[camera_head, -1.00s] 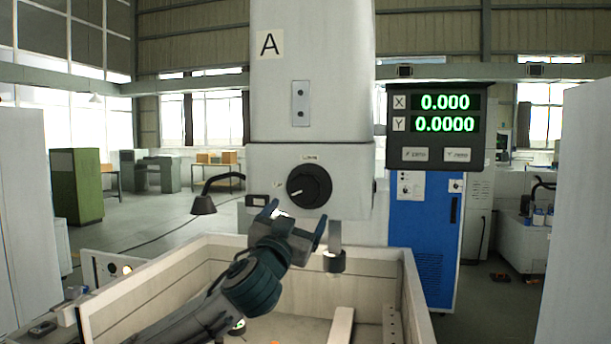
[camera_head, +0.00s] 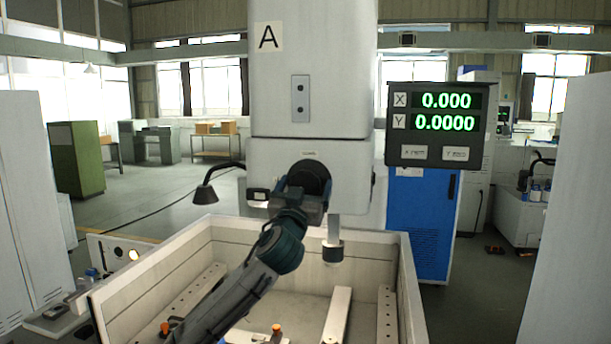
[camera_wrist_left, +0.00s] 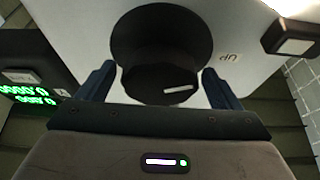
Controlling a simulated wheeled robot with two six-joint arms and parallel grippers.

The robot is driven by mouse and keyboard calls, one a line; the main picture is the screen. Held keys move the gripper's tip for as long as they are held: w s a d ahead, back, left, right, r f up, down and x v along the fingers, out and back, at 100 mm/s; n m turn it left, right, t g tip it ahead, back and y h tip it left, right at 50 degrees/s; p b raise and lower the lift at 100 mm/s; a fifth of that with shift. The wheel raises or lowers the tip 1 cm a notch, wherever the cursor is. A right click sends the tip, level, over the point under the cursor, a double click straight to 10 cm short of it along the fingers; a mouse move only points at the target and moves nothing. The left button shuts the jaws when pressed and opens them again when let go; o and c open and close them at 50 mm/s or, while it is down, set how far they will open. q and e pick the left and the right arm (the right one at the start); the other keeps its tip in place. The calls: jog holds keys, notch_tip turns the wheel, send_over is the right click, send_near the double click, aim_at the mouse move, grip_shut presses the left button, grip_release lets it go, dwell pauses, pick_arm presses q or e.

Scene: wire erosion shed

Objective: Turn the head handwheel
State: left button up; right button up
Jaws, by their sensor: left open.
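The head handwheel (camera_head: 311,176) is a black round knob on the front of the white machine head (camera_head: 348,160). In the left wrist view the black handwheel (camera_wrist_left: 162,58) shows a flange behind a narrower grip with a white mark. My left gripper (camera_head: 302,184) is in front of the handwheel and covers its lower part in the head view. In the left wrist view its two blue fingers (camera_wrist_left: 160,86) are open, one on each side of the knob's grip. Gaps seem to show between fingers and knob. My right gripper is not in view.
A black lamp (camera_head: 204,192) on a bent arm stands at left. Below is an open tank (camera_head: 410,290) with rails inside. A nozzle (camera_head: 333,250) hangs under the head.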

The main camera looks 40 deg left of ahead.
pick_arm(q)
jog(key=shift+w+a+r, duration=0.1)
jog(key=shift+w+a, duration=0.05)
jog(key=shift+w, duration=0.1)
jog(key=c, duration=1)
jog(key=m+h+b, duration=0.1)
jog(key=m, duration=0.1)
jog(key=shift+m, duration=0.3)
jog(key=shift+m+t+h+b, duration=0.35)
jog(key=shift+m+h, duration=0.25)
jog(key=shift+m, duration=0.3)
jog(key=shift+m+h, duration=0.8)
jog(key=shift+m, duration=0.8)
jog(key=o, duration=1)
